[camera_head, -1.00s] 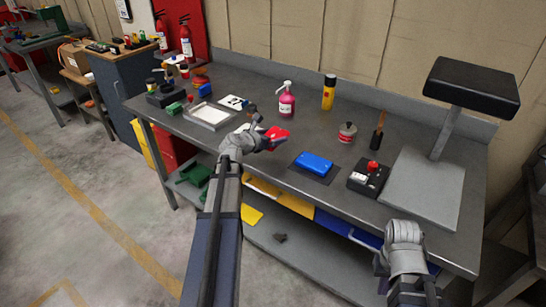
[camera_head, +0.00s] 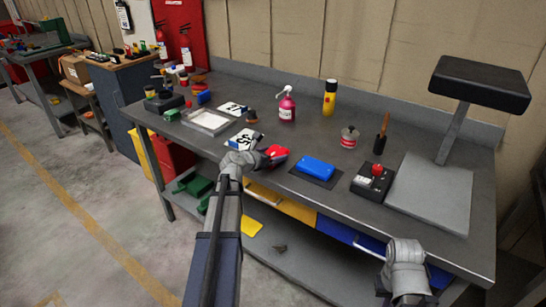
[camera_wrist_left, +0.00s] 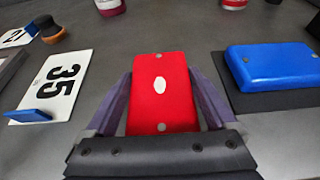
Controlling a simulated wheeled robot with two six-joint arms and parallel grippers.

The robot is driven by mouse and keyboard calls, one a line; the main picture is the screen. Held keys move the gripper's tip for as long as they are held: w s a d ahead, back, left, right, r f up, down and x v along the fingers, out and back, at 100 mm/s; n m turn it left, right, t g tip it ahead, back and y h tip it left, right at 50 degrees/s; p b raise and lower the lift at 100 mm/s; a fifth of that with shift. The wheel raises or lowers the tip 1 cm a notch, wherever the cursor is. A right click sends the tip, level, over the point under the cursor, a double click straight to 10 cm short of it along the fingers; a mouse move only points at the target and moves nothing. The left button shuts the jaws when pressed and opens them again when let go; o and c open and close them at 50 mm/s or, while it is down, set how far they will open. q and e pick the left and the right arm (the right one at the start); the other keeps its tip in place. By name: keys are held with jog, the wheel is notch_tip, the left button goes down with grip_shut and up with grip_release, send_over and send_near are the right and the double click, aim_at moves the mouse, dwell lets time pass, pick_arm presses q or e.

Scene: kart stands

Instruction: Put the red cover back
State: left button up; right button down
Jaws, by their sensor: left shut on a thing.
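The red cover (camera_head: 277,153) is a flat red block with a white oval mark, seen clearly in the left wrist view (camera_wrist_left: 162,98). My left gripper (camera_head: 264,157) is shut on it, one finger on each side, near the bench's front edge. It is low over the bench; whether it touches the top I cannot tell. A blue cover (camera_head: 315,167) lies on a dark mat to its right, also in the left wrist view (camera_wrist_left: 272,66). My right gripper (camera_head: 405,252) is at the lower right, in front of the bench; its fingers are not clear.
A number 35 plate (camera_wrist_left: 55,85) lies left of the red cover. A control box with a red knob (camera_head: 371,181) and a padded stand (camera_head: 430,190) are to the right. A pink spray bottle (camera_head: 287,104) and yellow canister (camera_head: 329,96) stand behind.

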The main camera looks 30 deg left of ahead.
pick_arm(q)
jog(key=shift+f, duration=0.1)
jog(key=o, duration=1.2)
jog(key=shift+s+r, duration=0.1)
jog(key=shift+r, duration=0.15)
jog(key=p+v, duration=0.4)
jog(key=v, duration=0.7)
jog(key=shift+s+p, duration=0.3)
jog(key=shift+s, duration=0.1)
